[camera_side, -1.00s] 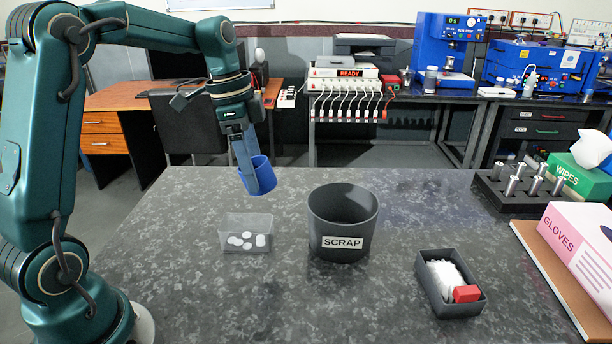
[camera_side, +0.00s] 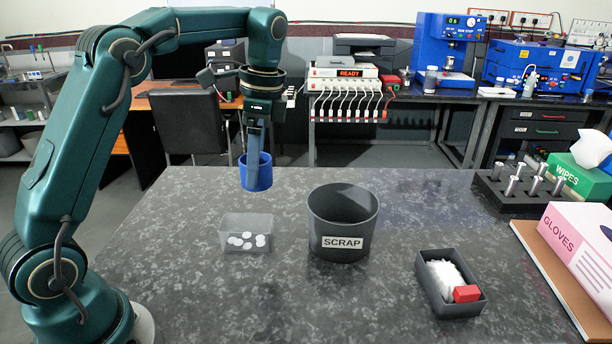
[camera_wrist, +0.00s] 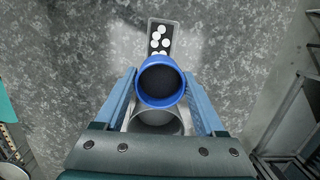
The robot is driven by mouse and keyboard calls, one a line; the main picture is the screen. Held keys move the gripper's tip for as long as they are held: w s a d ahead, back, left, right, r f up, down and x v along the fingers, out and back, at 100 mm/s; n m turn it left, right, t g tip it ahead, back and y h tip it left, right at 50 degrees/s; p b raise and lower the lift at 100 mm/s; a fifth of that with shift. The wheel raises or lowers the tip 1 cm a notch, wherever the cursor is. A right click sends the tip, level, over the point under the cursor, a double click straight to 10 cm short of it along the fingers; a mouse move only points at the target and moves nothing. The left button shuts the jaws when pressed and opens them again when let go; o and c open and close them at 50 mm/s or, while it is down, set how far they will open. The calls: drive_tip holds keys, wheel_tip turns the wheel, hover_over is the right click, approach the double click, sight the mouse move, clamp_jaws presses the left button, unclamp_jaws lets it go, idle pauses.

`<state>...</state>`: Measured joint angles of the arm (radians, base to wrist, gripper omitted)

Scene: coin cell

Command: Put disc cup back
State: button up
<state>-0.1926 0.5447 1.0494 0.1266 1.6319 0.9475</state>
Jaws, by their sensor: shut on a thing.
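The blue disc cup (camera_side: 264,174) is held upright by my gripper (camera_side: 253,182), behind the clear tray in the side view. My gripper's fingers are shut on the cup, one on each side in the wrist view (camera_wrist: 160,103). The cup (camera_wrist: 160,65) shows its open mouth there, with a dark inside and no discs visible. The clear tray (camera_side: 233,246) on the table holds several white discs (camera_side: 247,240). In the wrist view the tray (camera_wrist: 151,36) lies just beyond the cup, which overlaps its near end. A pale grey round shape (camera_wrist: 157,122) shows behind the cup; I cannot tell what it is.
The dark SCRAP bin (camera_side: 343,225) stands right of the clear tray. A black box (camera_side: 431,295) with white material and a red block is at front right. A metal-post rack (camera_side: 490,195), wipes box and gloves box line the right edge. The table's left front is clear.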

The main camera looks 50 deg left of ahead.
drive_tip(key=shift+w, duration=0.15)
drive_tip(key=shift+f, duration=0.4)
drive_tip(key=s+a+f+n, duration=0.2)
drive_tip(key=s+n, duration=0.1)
drive_tip(key=s, duration=0.3)
drive_tip(key=s+a+f+n+h, duration=0.1)
drive_tip(key=s+a+f+n, duration=0.15)
drive_tip(key=s, duration=0.45)
drive_tip(key=s+a+f+n, duration=0.1)
drive_tip(key=s+a+n, duration=0.15)
drive_tip(key=s, duration=0.35)
drive_tip(key=shift+n+g, duration=0.3)
drive_tip(key=shift+d+f, duration=0.1)
drive_tip(key=shift+f, duration=3.8)
drive_tip(key=shift+f, duration=0.15)
drive_tip(key=o, duration=1.3)
